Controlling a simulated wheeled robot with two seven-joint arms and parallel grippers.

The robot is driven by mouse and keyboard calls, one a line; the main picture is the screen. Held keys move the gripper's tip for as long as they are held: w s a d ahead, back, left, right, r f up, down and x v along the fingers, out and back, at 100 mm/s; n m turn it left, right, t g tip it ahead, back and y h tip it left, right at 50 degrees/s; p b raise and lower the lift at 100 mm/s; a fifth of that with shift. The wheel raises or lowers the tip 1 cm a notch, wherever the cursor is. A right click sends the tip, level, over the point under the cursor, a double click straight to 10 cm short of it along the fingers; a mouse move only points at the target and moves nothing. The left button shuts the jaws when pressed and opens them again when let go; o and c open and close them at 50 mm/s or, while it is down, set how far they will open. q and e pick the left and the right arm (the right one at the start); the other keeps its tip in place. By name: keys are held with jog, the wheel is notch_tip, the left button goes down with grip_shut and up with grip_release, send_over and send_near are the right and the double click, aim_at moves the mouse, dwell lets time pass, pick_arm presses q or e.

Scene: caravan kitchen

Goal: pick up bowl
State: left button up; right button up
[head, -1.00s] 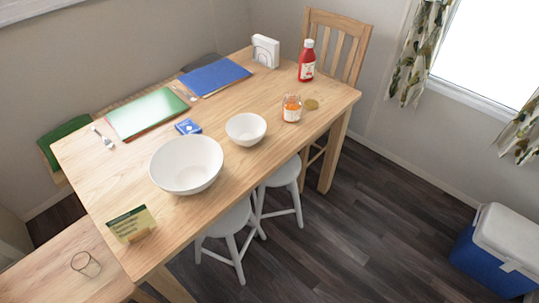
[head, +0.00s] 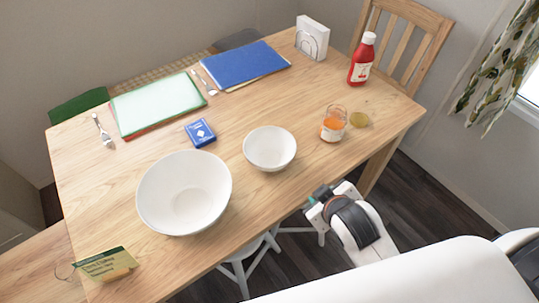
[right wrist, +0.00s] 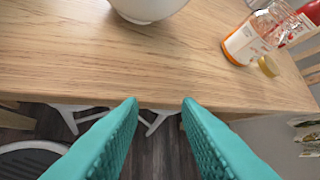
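A large white bowl (head: 184,192) and a smaller white bowl (head: 269,148) stand upright and look empty on the wooden table (head: 130,235). The task does not say which bowl. My right gripper (head: 318,200) is beside the table's near edge, to the lower right of the small bowl and apart from it. In the right wrist view its two teal fingers (right wrist: 160,115) are spread with nothing between them. A white bowl (right wrist: 147,8) shows beyond them at the top edge, partly cut off. My left gripper is not in view.
An open orange jar (head: 333,124) and its lid (head: 359,119) stand right of the small bowl, with a red ketchup bottle (head: 362,59) behind. A blue card box (head: 201,133) lies behind the bowls. A green card packet (head: 105,265) is at the front left. Stools are below the table.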

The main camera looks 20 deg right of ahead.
jog(key=w+a+r+n+t+y, duration=0.2)
jog(key=w+r+n+t, duration=0.25)
jog(key=r, duration=0.35)
jog(key=w+a+r+n+t+y, duration=0.2)
jog(key=w+a+r+n+t, duration=0.15)
jog(key=r+n, duration=0.35)
jog(key=w+a+r+n+t+y, duration=0.2)
jog(key=w+r+n+t+y, duration=0.15)
jog(key=r, duration=0.45)
jog(key=s+a+r+n+g+y, duration=0.1)
jog(key=a+r+n+g+y, duration=0.2)
jog(key=n+y, duration=0.45)
jog(key=s+a+r+n+g+y, duration=0.25)
jog(key=a+n+y, duration=0.2)
jog(key=n, duration=0.55)
jog(key=n+g+h, duration=1.2)
jog(key=n+h, duration=0.4)
jog(key=n, duration=1)
send_near(293, 156)
jog(key=x, duration=0.3)
jog(key=p+x, duration=0.1)
jog(key=x, duration=0.1)
jog(key=shift+w+d, duration=0.15)
jog(key=shift+w, duration=0.2)
jog(key=shift+s+p+x, duration=0.15)
jog(key=shift+p+x, duration=0.15)
jog(key=shift+x, duration=1.2)
jog(key=shift+s+p+x, duration=0.15)
jog(key=shift+p+x, duration=0.1)
jog(key=shift+x, duration=1.25)
